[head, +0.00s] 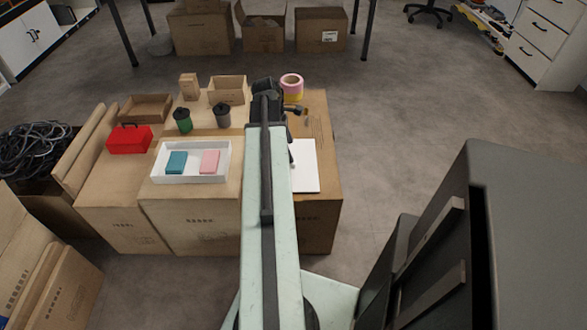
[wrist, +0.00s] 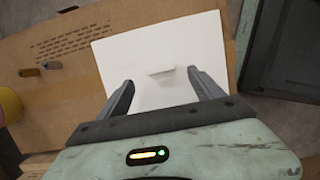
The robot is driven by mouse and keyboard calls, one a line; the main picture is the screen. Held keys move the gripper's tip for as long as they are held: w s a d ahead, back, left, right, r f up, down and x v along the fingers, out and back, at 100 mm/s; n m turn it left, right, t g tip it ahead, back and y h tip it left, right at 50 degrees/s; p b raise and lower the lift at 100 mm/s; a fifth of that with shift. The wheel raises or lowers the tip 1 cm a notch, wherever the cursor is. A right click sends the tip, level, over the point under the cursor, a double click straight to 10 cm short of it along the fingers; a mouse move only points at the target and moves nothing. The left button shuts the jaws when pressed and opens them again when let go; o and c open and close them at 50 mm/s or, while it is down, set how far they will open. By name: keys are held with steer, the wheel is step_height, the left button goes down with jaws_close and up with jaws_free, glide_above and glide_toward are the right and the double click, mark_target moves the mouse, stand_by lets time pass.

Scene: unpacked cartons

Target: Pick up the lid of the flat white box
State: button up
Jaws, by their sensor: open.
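The lid (head: 307,168) is a flat white panel lying on a carton, right of my arm in the head view. In the wrist view the lid (wrist: 118,58) is tilted and has a small raised white tab (wrist: 161,70) at its middle. My gripper (wrist: 160,76) is open, with one finger on each side of the tab in the picture. Nothing is between the fingers that they touch, and their height above the lid is hard to tell. The open flat white box (head: 190,179) stands left of my arm, holding a teal block (head: 176,162) and a pink block (head: 210,161).
A red box (head: 129,140), a green cup (head: 182,121), a grey cup (head: 222,116) and small cartons stand on the cartons at left. Tape rolls (head: 291,85) sit at the far edge beyond the lid. Open floor (head: 420,120) lies to the right.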

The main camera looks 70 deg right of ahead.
steer(key=b+x, duration=0.5)
steer(key=shift+s+f, duration=0.1)
steer(key=shift+f, duration=0.05)
steer(key=shift+r, duration=0.2)
steer(key=c, duration=1.6)
steer(key=shift+o, duration=0.2)
step_height(320, 180, up, 10)
steer(key=p, duration=1)
